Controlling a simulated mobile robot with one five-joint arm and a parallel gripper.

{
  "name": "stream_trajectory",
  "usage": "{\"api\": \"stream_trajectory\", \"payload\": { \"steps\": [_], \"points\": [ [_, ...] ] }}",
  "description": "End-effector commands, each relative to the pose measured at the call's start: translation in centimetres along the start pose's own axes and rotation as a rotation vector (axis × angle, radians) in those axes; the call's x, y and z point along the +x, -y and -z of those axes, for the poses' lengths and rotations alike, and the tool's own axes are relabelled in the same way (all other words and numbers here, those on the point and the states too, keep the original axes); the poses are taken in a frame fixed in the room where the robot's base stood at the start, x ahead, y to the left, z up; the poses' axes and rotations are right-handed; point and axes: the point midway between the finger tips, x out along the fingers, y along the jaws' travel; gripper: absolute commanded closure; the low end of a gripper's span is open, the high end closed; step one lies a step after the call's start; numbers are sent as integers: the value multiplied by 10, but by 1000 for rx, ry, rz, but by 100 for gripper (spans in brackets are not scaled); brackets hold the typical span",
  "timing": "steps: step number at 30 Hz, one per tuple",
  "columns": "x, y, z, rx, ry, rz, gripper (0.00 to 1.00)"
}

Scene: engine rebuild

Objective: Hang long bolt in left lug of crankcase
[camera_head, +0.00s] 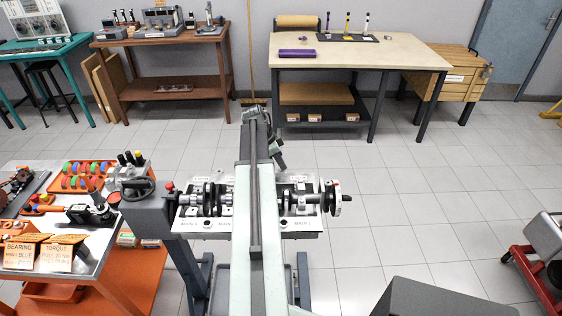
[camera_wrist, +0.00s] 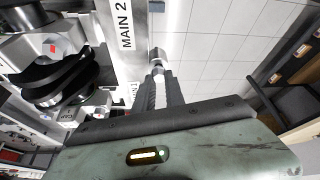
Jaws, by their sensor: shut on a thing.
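The crankcase (camera_head: 300,225) is a pale block with the crankshaft (camera_head: 208,198) lying across it, in the middle of the head view behind my arm. In the wrist view its edge carries a "MAIN 2" label (camera_wrist: 125,30) at the upper left. My gripper (camera_wrist: 159,74) is shut on a silvery metal piece, the long bolt (camera_wrist: 157,55), whose end sticks out past the fingertips. The bolt is beside the crankcase edge, over the floor in this view. The rest of the bolt is hidden by the fingers. I cannot clearly make out the left lug.
An orange tool cart (camera_head: 125,262) with parts and signs stands at the left. A wooden bench (camera_head: 165,45) and a pale-topped table (camera_head: 350,57) stand along the back wall. A red-framed machine (camera_head: 535,265) is at the right. The tiled floor between is clear.

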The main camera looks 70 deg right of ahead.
Motion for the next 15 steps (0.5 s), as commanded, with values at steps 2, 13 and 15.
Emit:
{"api": "stream_trajectory", "payload": {
  "steps": [2,13,15],
  "points": [
    [2,0,-1,0,0,0,100],
    [7,0,-3,0,0,0,100],
    [8,0,-3,0,0,0,100]
  ]
}}
